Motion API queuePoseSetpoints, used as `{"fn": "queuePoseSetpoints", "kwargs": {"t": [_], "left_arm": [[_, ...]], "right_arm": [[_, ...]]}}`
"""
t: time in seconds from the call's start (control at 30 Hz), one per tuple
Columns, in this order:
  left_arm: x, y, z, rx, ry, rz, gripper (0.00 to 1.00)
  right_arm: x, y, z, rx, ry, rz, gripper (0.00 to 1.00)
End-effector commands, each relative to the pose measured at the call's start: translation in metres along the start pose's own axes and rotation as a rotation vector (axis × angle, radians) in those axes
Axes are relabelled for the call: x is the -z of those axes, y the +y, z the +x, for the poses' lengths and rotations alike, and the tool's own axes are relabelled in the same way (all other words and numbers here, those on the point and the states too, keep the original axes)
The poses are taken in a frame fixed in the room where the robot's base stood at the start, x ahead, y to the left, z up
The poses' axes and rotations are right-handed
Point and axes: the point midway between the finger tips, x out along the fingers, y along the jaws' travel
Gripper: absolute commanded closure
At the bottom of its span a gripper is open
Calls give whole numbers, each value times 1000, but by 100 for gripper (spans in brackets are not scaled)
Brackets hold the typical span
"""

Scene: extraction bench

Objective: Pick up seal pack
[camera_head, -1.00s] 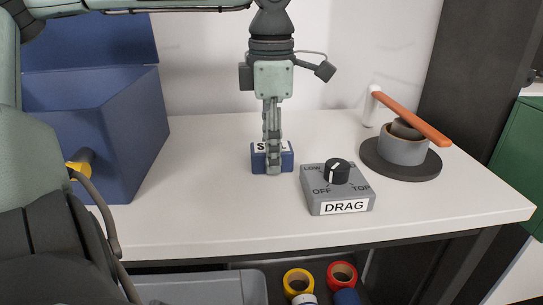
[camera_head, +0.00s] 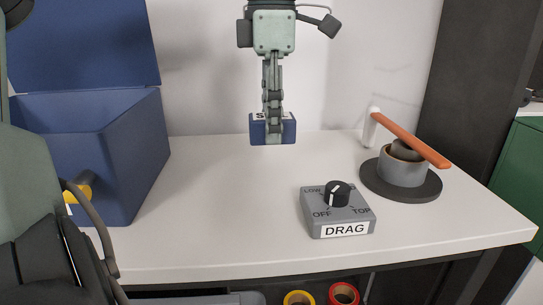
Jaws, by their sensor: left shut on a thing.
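The seal pack (camera_head: 259,131) is a small blue box with a white label on its upper part, partly covered by the gripper's fingers. My left gripper (camera_head: 272,125) points straight down and is shut on the pack. It holds the pack above the white bench, near the back wall. My right gripper is not in view.
A grey control box (camera_head: 322,217) labelled DRAG, with a black knob, stands front right of the pack. A round dark base with a grey cup (camera_head: 402,172) and an orange lever (camera_head: 411,138) is at the right. An open blue bin (camera_head: 125,150) stands left. The middle of the bench (camera_head: 220,215) is clear.

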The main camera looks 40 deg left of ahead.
Motion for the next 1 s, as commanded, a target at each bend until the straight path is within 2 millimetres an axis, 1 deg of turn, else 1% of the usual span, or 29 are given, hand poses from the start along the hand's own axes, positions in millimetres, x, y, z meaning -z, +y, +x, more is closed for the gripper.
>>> {"fn": "queuePoseSetpoints", "kwargs": {"t": [0.03, 0.13, 0.2, 0.23, 0.3, 0.4, 0.5, 0.6, 0.73, 0.87, 1.0], "left_arm": [[-1, 1, -21, -7, -2, -5, 97], [-1, 0, -57, -6, -3, -4, 97], [-1, 0, -81, -5, -3, -4, 97], [-1, 1, -91, -5, -1, -4, 97], [-1, 0, -112, -4, -1, -3, 97], [-1, 0, -138, -3, -1, -2, 97], [-1, 0, -158, -1, 0, -1, 97], [0, 0, -173, -1, 1, -1, 97], [0, 0, -184, 1, 1, 0, 97], [0, 0, -188, 1, 1, 1, 97], [-1, 0, -187, 2, 2, -26, 97]], "right_arm": [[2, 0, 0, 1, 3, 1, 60], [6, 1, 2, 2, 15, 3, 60], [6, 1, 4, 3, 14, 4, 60], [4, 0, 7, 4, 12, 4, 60], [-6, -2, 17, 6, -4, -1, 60], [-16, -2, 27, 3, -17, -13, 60], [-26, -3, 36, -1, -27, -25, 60], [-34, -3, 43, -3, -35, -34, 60], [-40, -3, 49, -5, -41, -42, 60], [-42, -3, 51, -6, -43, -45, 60], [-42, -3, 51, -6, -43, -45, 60]]}}
